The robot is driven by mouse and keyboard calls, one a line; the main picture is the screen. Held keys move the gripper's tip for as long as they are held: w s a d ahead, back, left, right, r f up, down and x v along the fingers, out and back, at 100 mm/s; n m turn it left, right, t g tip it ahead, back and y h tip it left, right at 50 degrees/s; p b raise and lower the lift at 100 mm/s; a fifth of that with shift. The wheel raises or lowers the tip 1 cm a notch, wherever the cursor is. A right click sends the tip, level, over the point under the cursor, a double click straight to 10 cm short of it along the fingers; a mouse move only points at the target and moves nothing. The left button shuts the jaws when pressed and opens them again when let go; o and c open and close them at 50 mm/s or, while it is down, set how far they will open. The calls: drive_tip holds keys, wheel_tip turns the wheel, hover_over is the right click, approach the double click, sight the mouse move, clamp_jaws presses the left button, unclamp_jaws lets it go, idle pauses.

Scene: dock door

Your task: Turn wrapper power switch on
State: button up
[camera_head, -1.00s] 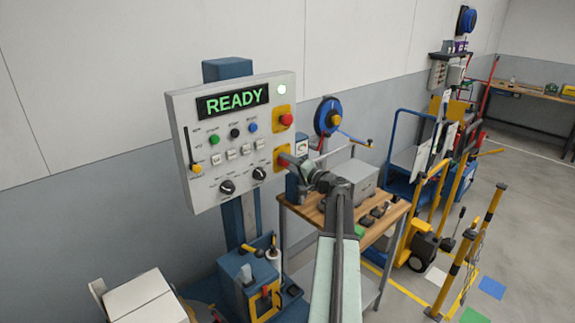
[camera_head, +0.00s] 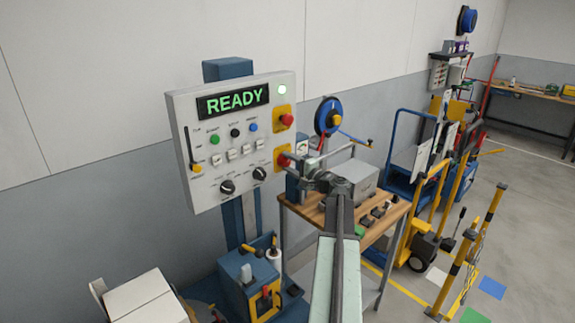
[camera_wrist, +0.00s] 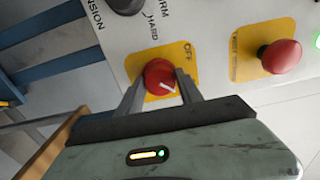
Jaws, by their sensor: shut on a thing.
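The power switch is a red rotary knob (camera_wrist: 159,74) on a yellow plate in the wrist view. Its white mark points to the lower right, and the word OFF stands on the plate at its upper right. Any other label is hidden. My gripper (camera_wrist: 160,88) is shut on the knob, one finger on each side. In the head view the switch (camera_head: 283,160) sits at the lower right of the wrapper's control panel (camera_head: 205,190), with my gripper (camera_head: 292,165) against it. The panel display (camera_head: 233,101) reads READY in green, and a pale lamp (camera_head: 282,90) is lit.
A red mushroom button (camera_head: 287,120) on another yellow plate sits above the switch. Two black knobs (camera_head: 227,187) and several coloured buttons are on the panel. A wooden bench (camera_head: 310,214) with a grey box (camera_head: 352,175) stands to the right, close to my arm.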

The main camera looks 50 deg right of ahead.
drive_tip(key=shift+r, duration=0.1)
drive_tip(key=o, duration=1.4)
drive_tip(key=shift+w, duration=0.15)
drive_tip(key=shift+s, duration=0.2)
drive_tip(key=s, duration=0.7)
drive_tip(key=shift+s+a, duration=0.25)
drive_tip(key=shift+a, duration=0.1)
